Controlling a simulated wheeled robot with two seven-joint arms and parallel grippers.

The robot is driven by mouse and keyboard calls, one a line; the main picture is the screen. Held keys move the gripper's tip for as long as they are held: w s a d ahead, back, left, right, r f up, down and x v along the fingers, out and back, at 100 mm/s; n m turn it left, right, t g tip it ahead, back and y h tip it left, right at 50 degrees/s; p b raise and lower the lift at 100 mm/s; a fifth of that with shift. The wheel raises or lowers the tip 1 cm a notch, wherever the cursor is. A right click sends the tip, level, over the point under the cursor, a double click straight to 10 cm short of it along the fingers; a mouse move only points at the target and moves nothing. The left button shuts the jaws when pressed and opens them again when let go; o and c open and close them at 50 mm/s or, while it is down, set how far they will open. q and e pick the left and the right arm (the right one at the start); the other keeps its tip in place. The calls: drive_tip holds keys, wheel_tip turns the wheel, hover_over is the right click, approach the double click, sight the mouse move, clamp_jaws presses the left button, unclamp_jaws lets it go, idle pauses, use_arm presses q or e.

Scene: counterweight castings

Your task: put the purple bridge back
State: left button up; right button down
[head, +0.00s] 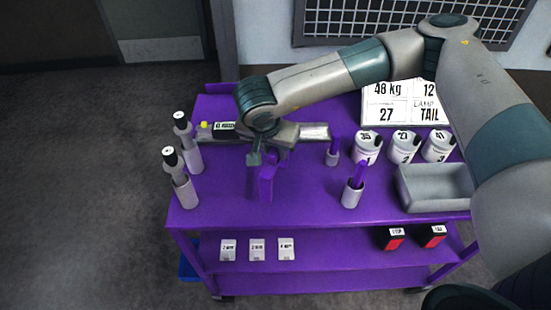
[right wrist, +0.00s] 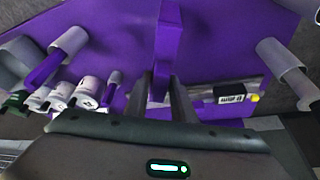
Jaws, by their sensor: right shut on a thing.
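The purple bridge (head: 266,182) is a blocky purple piece over the purple cart top, hard to separate from it in colour. My right gripper (head: 262,158) points down and is shut on its upper part. In the right wrist view the bridge (right wrist: 171,40) stands out between the two dark fingers (right wrist: 168,92). I cannot tell whether its lower end touches the cart top (head: 315,190). My left gripper is in neither view.
A grey metal bar (head: 314,131) lies behind the gripper, near a black-labelled piece (head: 224,126). Grey cups with purple handles (head: 351,196), white numbered jars (head: 367,150) and a grey tray (head: 436,188) stand right. The front middle is clear.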

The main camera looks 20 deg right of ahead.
drive_tip(key=shift+f+p, duration=1.2)
drive_tip(key=shift+f, duration=0.65)
drive_tip(key=shift+f+b, duration=0.25)
drive_tip(key=shift+b, duration=0.05)
drive_tip(key=c, duration=1.5)
unclamp_jaws()
drive_tip(key=shift+r, duration=0.1)
drive_tip(key=shift+r, duration=0.1)
